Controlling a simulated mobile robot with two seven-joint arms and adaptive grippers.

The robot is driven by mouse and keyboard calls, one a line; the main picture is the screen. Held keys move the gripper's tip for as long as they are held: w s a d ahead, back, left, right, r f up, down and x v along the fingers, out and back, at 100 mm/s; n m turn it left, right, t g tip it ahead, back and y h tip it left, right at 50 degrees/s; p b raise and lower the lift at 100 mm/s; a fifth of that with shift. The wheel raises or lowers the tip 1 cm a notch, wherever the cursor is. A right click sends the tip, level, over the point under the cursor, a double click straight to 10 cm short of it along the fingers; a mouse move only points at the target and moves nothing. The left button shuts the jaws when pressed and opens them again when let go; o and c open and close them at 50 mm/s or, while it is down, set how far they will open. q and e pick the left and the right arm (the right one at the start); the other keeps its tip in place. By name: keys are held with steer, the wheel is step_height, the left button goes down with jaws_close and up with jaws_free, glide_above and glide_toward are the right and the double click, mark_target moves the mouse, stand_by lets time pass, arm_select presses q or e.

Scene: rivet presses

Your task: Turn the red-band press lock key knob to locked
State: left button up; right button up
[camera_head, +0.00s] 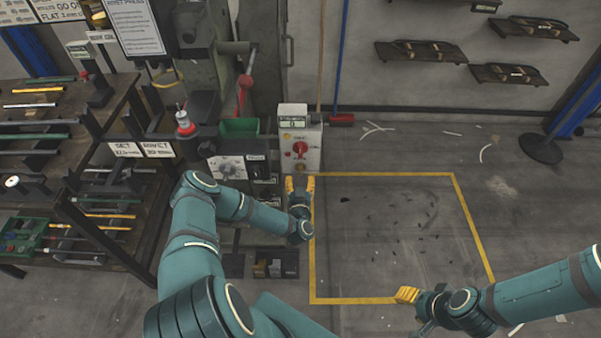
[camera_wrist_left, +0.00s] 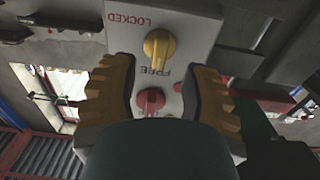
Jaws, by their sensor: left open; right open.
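A pale control box (camera_head: 313,143) stands by the press, with a red knob (camera_head: 300,149) on its front. In the left wrist view, a yellow knob (camera_wrist_left: 159,45) sits beyond my fingertips, between the upside-down words LOCKED and FREE. Its bar looks roughly upright in that picture; I cannot tell its exact setting. The red knob (camera_wrist_left: 150,101) shows between my fingers. My left gripper (camera_head: 300,184) is open, just in front of the box's lower part, and holds nothing; its yellow fingers (camera_wrist_left: 160,90) are spread wide. My right gripper (camera_head: 407,295) is open and empty, low at right, away from the box.
A grey press with a red-handled lever (camera_head: 244,85) stands behind the box at left. A rack (camera_head: 70,150) with rods fills the left. The yellow-outlined floor area (camera_head: 390,230) is free of large objects.

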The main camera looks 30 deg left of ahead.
mark_target(300, 172)
arm_select(q)
steer(key=shift+b+x, duration=0.45)
steer(key=shift+x, duration=1.9)
jaws_close()
